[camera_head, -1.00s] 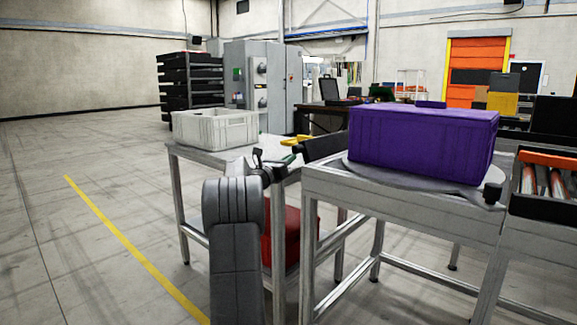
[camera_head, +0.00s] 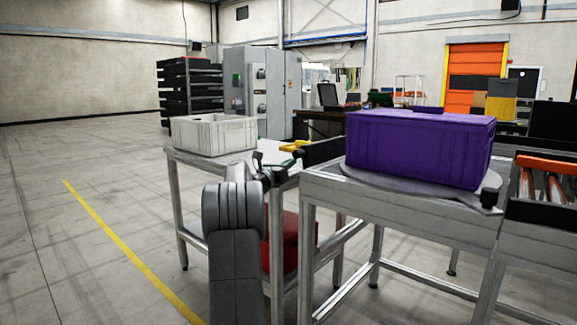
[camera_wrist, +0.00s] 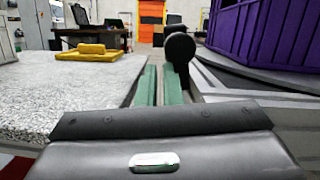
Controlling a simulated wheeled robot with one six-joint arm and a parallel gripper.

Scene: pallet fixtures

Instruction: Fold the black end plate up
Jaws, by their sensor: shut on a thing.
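The black end plate (camera_head: 322,151) stands at the right end of the white-topped table, partly hidden behind the purple crate and its stand in the head view. In the head view the gripper (camera_head: 284,160) is small and partly hidden by my arm, and the exact grip is hard to see.
The white table (camera_head: 215,162) carries a grey bin (camera_head: 213,135) and a yellow item (camera_wrist: 88,53). A purple crate (camera_head: 420,148) sits on a grey round plate on the right stand, close beside the gripper. A red box (camera_head: 291,240) is below. The floor at left is clear.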

